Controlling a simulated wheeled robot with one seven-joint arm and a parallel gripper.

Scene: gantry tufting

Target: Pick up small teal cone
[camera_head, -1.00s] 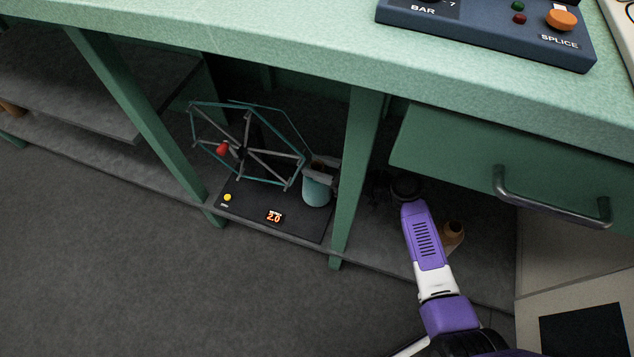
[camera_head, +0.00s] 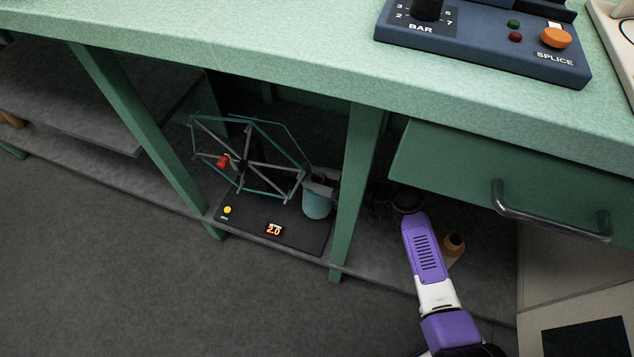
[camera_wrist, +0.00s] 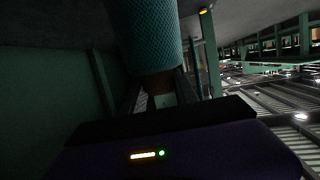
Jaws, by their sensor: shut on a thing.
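In the wrist view, a teal cone (camera_wrist: 150,42) with a textured, wound-looking surface fills the upper middle. In the head view, my purple and white arm reaches into the shelf bay under the green drawer. My gripper's fingers and the held cone are hidden there in the shade.
A tan cone (camera_head: 453,246) stands on the shelf close beside my arm. Left of a green post (camera_head: 356,190) are a winder frame (camera_head: 250,160), its black base (camera_head: 270,228) and a teal cylinder (camera_head: 317,203). The drawer (camera_head: 500,180) and tabletop overhang my arm.

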